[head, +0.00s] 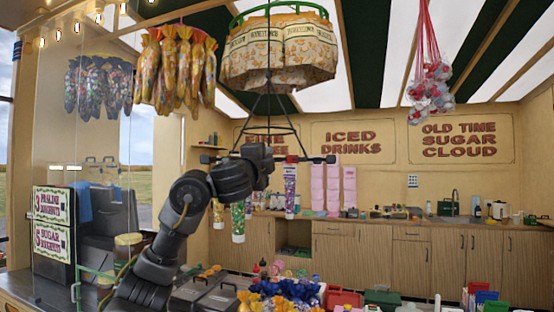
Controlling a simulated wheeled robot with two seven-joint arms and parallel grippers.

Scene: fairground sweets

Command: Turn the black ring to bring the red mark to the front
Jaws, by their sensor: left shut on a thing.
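The black ring (318,160) hangs level below a cone of thin black rods in the middle of the head view, seen nearly edge-on. Several printed tubes hang from it, among them a green one (238,222) and a red-topped one (290,190). My left arm reaches up from the lower left, and my left gripper (262,156) is shut on the ring at its near side. My wrist and forearm hide part of the ring and its tubes. My right gripper is not in view.
Printed bags (280,62) hang from a green ring above. Gold bags (176,75) hang at upper left, and netted balls (431,92) at right. Wrapped sweets (285,292) and metal-lidded bins (215,297) are below my arm. A signboard (52,225) stands at left.

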